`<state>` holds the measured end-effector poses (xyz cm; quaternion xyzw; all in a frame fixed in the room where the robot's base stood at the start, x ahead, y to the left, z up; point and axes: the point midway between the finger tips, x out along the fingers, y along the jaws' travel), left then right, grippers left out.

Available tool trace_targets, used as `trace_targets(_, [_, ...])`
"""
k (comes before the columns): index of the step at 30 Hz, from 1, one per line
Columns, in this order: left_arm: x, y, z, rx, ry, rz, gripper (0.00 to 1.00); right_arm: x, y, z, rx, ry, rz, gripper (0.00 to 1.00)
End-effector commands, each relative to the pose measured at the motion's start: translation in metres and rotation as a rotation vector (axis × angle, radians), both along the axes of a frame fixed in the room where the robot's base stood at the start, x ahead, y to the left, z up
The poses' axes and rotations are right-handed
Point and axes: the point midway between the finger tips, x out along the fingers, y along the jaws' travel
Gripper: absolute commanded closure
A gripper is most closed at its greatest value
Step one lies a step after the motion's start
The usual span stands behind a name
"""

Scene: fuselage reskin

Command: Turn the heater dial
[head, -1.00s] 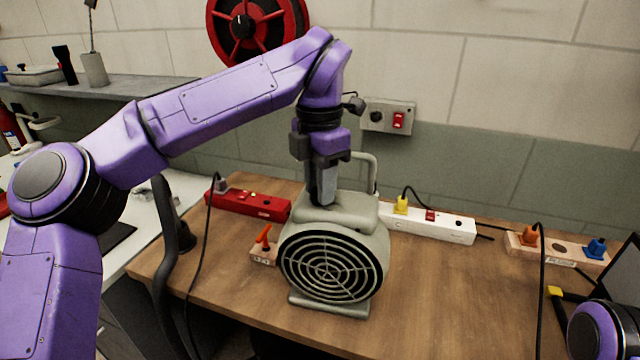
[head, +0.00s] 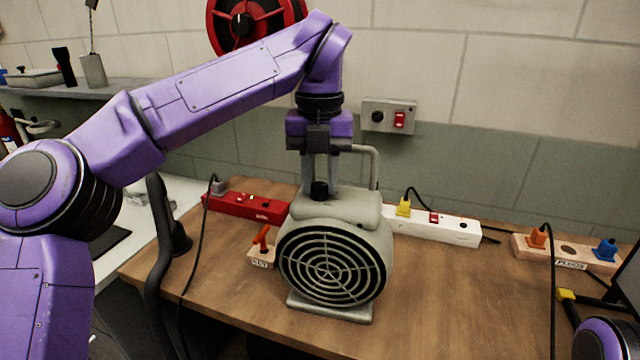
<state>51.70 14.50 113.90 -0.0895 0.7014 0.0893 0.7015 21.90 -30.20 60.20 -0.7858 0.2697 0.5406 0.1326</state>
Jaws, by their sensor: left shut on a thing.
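The heater (head: 335,260) is a grey-green box with a round front grille, upright on the wooden workbench. A small black dial (head: 319,190) stands on top of its body. My left gripper (head: 319,185) points straight down over the heater, with its fingers shut on the dial from both sides. The heater's grey carry handle (head: 372,165) rises just to the right of the gripper. My right gripper is out of view; only a purple part of my right arm shows at the lower right corner.
A red power strip (head: 245,204) lies behind left of the heater, a white one (head: 435,224) behind right. A small wooden block with an orange lever (head: 262,238) sits close by on the left. A block with orange and blue plugs (head: 570,253) is at right.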

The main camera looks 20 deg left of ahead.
Motion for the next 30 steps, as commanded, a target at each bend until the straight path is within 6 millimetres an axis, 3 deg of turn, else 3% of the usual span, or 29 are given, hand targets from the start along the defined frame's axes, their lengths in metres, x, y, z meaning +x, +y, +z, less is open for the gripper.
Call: trace_targets(30, [0.0,-0.001,-0.003,0.001,0.001,0.953,1.0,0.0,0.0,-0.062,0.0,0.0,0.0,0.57])
